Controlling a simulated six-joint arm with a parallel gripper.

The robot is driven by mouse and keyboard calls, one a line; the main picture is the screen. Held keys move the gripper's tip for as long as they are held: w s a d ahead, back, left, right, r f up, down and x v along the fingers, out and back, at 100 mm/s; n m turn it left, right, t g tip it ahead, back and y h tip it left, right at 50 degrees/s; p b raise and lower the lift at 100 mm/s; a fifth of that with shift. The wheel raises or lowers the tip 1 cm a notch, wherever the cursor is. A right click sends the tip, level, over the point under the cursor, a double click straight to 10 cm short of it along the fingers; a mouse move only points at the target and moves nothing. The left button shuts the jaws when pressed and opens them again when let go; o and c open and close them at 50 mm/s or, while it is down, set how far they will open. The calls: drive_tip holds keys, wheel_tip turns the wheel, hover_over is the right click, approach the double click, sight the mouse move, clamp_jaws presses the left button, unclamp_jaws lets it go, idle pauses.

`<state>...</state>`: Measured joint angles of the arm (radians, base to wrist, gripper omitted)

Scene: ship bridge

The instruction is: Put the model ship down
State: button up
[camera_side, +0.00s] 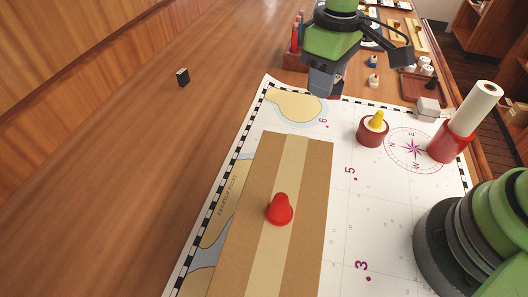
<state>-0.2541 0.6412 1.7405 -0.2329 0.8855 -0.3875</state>
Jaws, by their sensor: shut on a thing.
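My gripper (326,86) is at the top centre, pointing down over the far edge of the chart. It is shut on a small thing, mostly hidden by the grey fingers. A dark red bit (337,93) shows just right of the fingertips; it may be part of the model ship, but I cannot make out its shape. I cannot tell whether it touches the chart (345,135). Two small pieces, one blue and white (373,62) and one whitish (373,81), stand on the table right of my gripper.
A cardboard box (308,180) with a red peg-shaped piece (280,210) lies on the chart. A red pot with a yellow top (373,129), a white roll in a red holder (447,142) and a pencil holder (295,60) stand around. The table left of the chart is mostly clear.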

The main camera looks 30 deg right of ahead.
drive_tip(key=a+f+n, duration=0.1)
drive_tip(key=a+f, duration=0.2)
drive_tip(key=a+f+n, duration=0.1)
drive_tip(key=a+f, duration=0.2)
drive_tip(key=w+a+f+n, duration=0.1)
drive_tip(key=a+f+n, duration=0.1)
drive_tip(key=a+f, duration=0.1)
drive_tip(key=shift+a, duration=0.1)
drive_tip(key=shift+f, duration=2.65)
drive_tip(key=shift+f, duration=0.15)
drive_tip(key=o, duration=0.9)
